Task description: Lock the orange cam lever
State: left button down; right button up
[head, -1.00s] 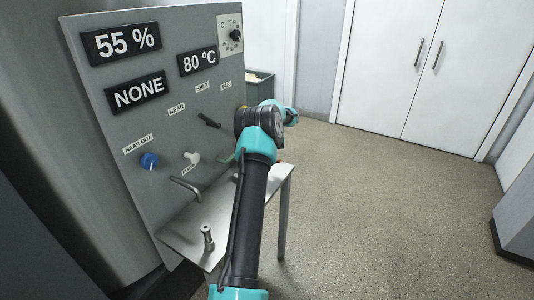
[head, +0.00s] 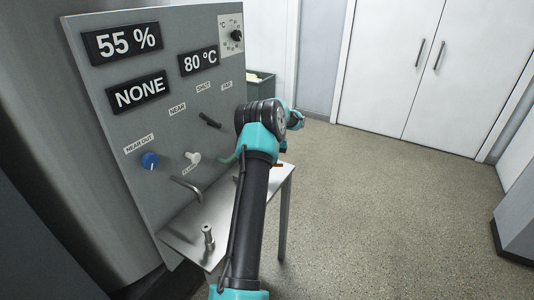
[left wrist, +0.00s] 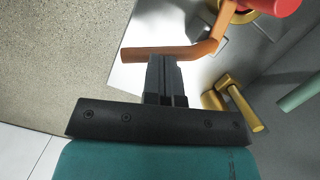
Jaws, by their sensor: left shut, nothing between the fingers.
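The orange cam lever (left wrist: 165,52) lies across the upper part of the left wrist view, bending up at its right end towards a red part (left wrist: 272,5). My left gripper (left wrist: 163,62) is shut and empty, its fingertips right at the lever's straight arm. I cannot tell whether they touch it. In the head view only a small orange-red bit (head: 278,165), perhaps the lever's end, shows beside my arm. My arm and wrist hide the rest of the lever and the gripper there. My right gripper is in neither view.
A gold handle (left wrist: 240,105) is right of the fingers, with a green rod (left wrist: 300,94) beyond. The grey control panel (head: 130,115) carries a blue knob (head: 150,160) and a black lever (head: 210,121). A metal shelf (head: 180,238) bears a short post (head: 208,237).

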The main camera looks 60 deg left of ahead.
pick_arm(q)
jog(key=shift+s+d+m, duration=0.25)
jog(key=shift+d+m, duration=0.25)
jog(key=shift+m, duration=0.4)
dwell(0.9)
dwell(0.6)
jog(key=w+a+r, duration=0.2)
jog(key=r, duration=0.3)
jog(key=w+a+r, duration=0.1)
jog(key=a+r, duration=0.1)
jog(key=r, duration=0.4)
jog(key=shift+w+a+r, duration=0.15)
jog(key=shift+w+a, duration=0.15)
jog(key=shift+w, duration=0.05)
